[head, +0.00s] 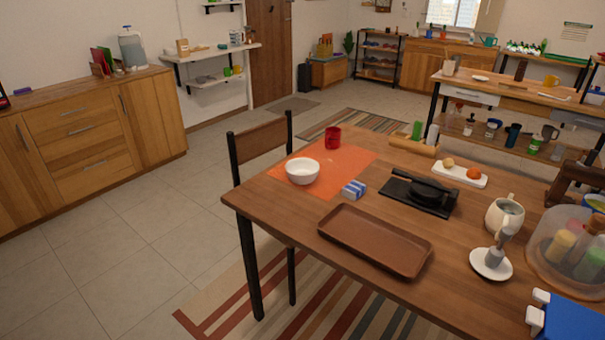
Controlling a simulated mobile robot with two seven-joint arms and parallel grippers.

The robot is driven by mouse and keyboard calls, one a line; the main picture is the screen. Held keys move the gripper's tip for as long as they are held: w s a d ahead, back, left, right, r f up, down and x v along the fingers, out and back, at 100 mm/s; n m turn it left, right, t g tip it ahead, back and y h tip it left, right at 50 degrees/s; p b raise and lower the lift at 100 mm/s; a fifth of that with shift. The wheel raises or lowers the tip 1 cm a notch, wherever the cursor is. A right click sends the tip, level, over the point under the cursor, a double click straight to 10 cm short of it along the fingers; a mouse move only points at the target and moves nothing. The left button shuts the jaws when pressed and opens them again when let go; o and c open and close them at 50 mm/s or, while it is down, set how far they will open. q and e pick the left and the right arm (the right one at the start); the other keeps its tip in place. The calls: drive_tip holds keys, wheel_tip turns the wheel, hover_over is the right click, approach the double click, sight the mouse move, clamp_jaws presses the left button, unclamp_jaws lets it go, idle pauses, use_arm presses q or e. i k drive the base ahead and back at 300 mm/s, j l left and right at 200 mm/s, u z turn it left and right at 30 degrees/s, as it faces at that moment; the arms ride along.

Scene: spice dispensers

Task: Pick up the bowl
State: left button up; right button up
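The bowl (302,171) is white, round and upright. It stands on an orange placemat (345,160) at the far left part of the wooden table (285,215). The bowl looks empty, though its inside shows only in part. Nothing touches it from above.
A red mug (333,138) stands behind the bowl, and a blue-and-white packet (354,190) lies to its right. A brown tray (375,241), black stand (421,195), white jug (504,216) and clear dome (572,247) occupy the table. A chair (262,140) stands at the left.

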sight(300, 171)
drive_tip(key=z, duration=0.9)
drive_tip(key=j+z, duration=0.8)
drive_tip(key=k+j+z, duration=0.1)
drive_tip(key=j+z, duration=0.3)
drive_tip(key=j, duration=0.2)
drive_tip(key=k+j+z, duration=0.1)
drive_tip(key=j, duration=0.3)
drive_tip(key=k+j+z, duration=0.1)
drive_tip(key=j, duration=0.3)
